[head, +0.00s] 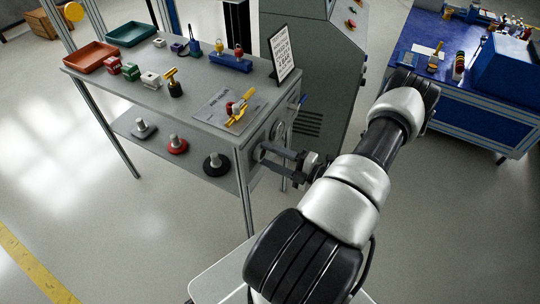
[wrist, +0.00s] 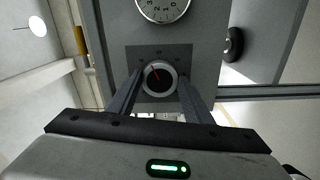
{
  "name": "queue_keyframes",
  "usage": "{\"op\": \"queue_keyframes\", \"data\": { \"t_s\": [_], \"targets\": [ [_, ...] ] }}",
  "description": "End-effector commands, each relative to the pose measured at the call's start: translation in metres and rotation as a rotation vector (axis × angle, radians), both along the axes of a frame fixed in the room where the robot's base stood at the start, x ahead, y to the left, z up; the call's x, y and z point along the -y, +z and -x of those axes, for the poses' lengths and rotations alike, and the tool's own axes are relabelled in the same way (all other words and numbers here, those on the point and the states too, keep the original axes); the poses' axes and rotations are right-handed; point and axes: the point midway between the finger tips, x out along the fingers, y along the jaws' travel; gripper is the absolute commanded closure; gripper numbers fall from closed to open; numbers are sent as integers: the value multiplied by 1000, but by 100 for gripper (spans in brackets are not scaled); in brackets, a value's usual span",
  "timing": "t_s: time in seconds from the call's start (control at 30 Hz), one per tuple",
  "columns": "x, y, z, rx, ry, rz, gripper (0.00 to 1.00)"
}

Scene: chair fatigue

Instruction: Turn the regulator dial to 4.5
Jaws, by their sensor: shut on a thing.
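The regulator dial (wrist: 158,79) is a round dark knob with a light rim and a red pointer line, set on a dark square plate on the grey panel. In the wrist view the red line points up and slightly left. My gripper (wrist: 158,88) is shut on the dial, with one finger at each side of it. A round white gauge (wrist: 163,8) with black numbers is cut off at the top of the wrist view. In the head view my gripper (head: 262,152) reaches the end panel of the grey workbench (head: 190,90), and its fingers hide most of the dial.
The bench top holds red and green trays (head: 91,57), padlocks, a mat (head: 225,108) with a yellow-handled part, and a standing sign (head: 283,54). Weights stand on its lower shelf. A grey cabinet (head: 325,70) stands behind, a blue bench (head: 480,110) at right.

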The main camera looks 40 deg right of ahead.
Motion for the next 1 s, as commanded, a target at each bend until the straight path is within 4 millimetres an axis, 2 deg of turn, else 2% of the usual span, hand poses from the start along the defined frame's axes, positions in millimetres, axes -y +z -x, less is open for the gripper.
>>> {"op": "queue_keyframes", "data": {
  "t_s": [0.5, 0.53, 0.63, 1.0],
  "targets": [
    [0, -1, 1, -9, 0, -18, 76],
    [0, -1, 1, -9, 0, -18, 51],
    [0, 0, 1, -9, 0, -18, 35],
    [2, 0, 4, -8, -1, -17, 35]
  ]
}}
